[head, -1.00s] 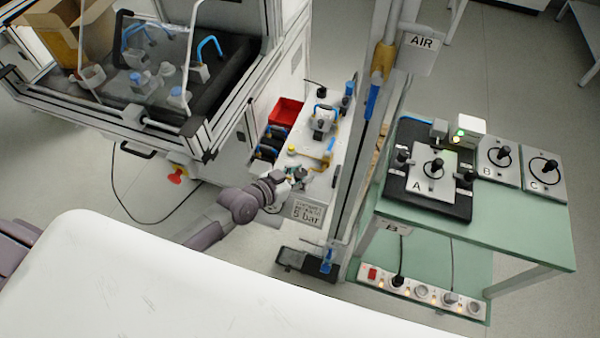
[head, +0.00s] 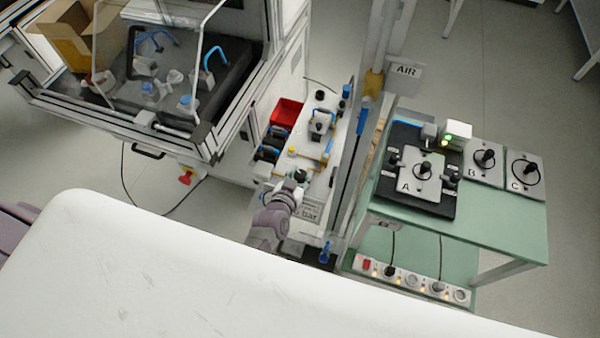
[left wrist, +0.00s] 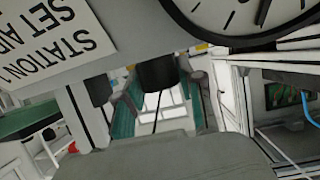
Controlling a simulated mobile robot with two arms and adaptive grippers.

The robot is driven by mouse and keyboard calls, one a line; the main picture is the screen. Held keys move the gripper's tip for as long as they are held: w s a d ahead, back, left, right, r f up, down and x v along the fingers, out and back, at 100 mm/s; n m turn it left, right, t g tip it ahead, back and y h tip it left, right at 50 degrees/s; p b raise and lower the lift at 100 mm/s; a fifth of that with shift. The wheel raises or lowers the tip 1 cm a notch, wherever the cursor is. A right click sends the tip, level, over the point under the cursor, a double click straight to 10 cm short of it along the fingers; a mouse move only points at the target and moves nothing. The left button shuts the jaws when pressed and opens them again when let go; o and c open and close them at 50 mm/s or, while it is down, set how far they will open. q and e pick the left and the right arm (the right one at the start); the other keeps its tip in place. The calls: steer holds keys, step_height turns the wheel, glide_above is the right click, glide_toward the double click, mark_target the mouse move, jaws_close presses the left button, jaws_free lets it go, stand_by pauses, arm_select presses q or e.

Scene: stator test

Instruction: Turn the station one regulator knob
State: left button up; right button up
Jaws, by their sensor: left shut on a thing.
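The station one regulator knob (left wrist: 158,72) is a black cylinder under the panel in the left wrist view. My left gripper (left wrist: 155,98) is shut on it, with its fingers on both sides. In the head view my left gripper (head: 300,180) is at the near end of the white station panel (head: 318,150), where the gripper hides the knob. A round white gauge (left wrist: 238,14) with a black rim is beside the knob. A white sign (left wrist: 48,42) reads "STATION 1 SET AIR", partly cut off. My right gripper is not in view.
A red bin (head: 286,112) and a glazed enclosure (head: 160,70) stand left of the panel. Farther right is a green bench (head: 500,220) with plates A, B and C.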

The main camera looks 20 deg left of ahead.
arm_select(q)
steer(key=o, duration=1.2)
steer(key=shift+c, duration=0.2)
steer(key=v, duration=1.2)
steer(key=shift+f, duration=0.15)
